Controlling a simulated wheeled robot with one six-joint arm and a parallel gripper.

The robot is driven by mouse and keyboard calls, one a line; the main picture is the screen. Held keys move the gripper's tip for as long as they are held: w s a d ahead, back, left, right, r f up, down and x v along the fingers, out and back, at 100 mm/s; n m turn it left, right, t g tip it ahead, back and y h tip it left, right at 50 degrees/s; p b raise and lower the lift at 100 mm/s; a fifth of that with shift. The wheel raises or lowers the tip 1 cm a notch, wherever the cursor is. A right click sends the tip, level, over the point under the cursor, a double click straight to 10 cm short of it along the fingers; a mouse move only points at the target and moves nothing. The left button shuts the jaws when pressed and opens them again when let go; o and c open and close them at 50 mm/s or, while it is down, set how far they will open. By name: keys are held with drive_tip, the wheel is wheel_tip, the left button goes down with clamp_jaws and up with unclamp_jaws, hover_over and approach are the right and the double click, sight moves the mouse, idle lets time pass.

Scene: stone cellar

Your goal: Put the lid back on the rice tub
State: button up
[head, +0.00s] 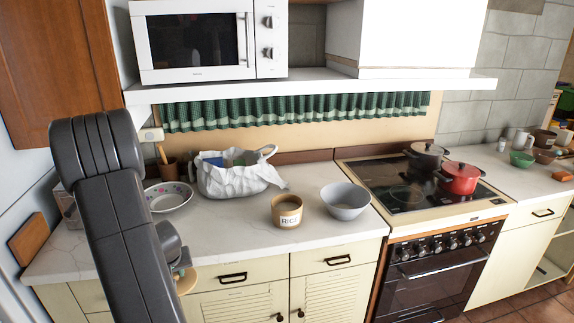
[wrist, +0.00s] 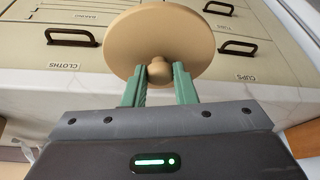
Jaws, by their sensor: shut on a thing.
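The rice tub (head: 287,211) is a tan round tub with a white RICE label, standing upright on the counter with its top open. My gripper (wrist: 160,75) is shut on the knob of the round tan lid (wrist: 137,37) in the wrist view. In the head view the lid (head: 187,282) shows partly at the end of my arm, in front of the counter's front edge, low and to the left of the tub. My arm hides part of the lid and most of the gripper there.
A grey bowl (head: 345,203) stands close to the tub's right. A white bag (head: 235,178) and a patterned bowl (head: 168,198) stand behind and left. The hob (head: 403,199) holds a red pot (head: 459,180) and a dark pot. A shelf (head: 310,86) overhangs the counter's back.

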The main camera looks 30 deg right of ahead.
drive_tip(key=shift+r+p, duration=0.3)
drive_tip(key=shift+r, duration=0.45)
drive_tip(key=shift+d+r, duration=0.2)
drive_tip(key=shift+r, duration=0.1)
drive_tip(key=s+d+r+m, duration=0.2)
drive_tip(key=s+d+r, duration=0.2)
drive_tip(key=d, duration=0.5)
drive_tip(key=s+d+r+m+h, duration=0.1)
drive_tip(key=s+d+r, duration=0.4)
drive_tip(key=d, duration=0.3)
drive_tip(key=s+d+r+m+h, duration=0.1)
drive_tip(key=s+d+r+m, duration=0.1)
drive_tip(key=s+d+r, duration=0.3)
drive_tip(key=d, duration=0.4)
drive_tip(key=shift+d+r+m, duration=0.25)
drive_tip(key=shift+d+m, duration=0.05)
drive_tip(key=shift+w+g, duration=0.1)
drive_tip(key=shift+g, duration=0.2)
